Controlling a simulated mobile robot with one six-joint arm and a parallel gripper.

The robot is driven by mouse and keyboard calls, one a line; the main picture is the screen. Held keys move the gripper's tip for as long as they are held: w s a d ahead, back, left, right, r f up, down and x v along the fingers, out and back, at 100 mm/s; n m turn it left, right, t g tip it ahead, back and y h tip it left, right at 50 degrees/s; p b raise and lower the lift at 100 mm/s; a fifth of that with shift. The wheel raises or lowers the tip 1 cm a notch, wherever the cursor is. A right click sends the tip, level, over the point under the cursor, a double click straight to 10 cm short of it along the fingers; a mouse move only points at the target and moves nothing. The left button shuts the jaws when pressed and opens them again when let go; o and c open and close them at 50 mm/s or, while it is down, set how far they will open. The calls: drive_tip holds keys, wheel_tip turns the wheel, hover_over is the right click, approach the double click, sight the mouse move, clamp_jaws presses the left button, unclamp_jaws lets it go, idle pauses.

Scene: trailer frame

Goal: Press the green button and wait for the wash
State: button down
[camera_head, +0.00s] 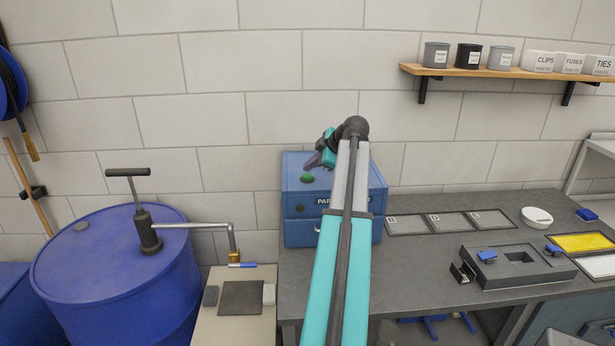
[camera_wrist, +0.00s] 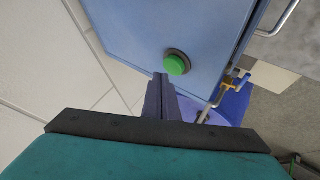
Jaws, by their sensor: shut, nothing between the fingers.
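The green button (camera_head: 307,178) sits on the top of the blue parts washer (camera_head: 304,236), near its left side. In the wrist view the green button (camera_wrist: 176,65) is a round dome in a dark ring on the blue panel (camera_wrist: 130,40). My gripper (camera_head: 318,160) is above the washer top, just right of the button in the head view. In the wrist view its closed fingers (camera_wrist: 160,80) end close beside the button, with nothing between them. I cannot tell whether the tips touch it. My arm hides part of the washer's front and label.
A blue drum (camera_head: 110,270) with a hand pump (camera_head: 146,230) stands at left. The grey bench (camera_head: 420,260) holds marked trays (camera_head: 447,222), a dark fixture (camera_head: 518,268) and a yellow tray (camera_head: 583,242). A shelf (camera_head: 500,72) with tins hangs at upper right.

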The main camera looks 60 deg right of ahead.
sight(311, 176)
drive_tip(key=shift+f, duration=0.15)
idle(0.5)
drive_tip(key=shift+f+b, duration=0.3)
drive_tip(key=shift+b, duration=0.25)
drive_tip(key=shift+f+b, duration=0.5)
drive_tip(key=shift+f, duration=0.05)
idle(1.2)
drive_tip(key=shift+r, duration=0.95)
drive_tip(key=shift+r+p, duration=0.75)
drive_tip(key=shift+r, duration=1.8)
drive_tip(key=shift+f, duration=0.1)
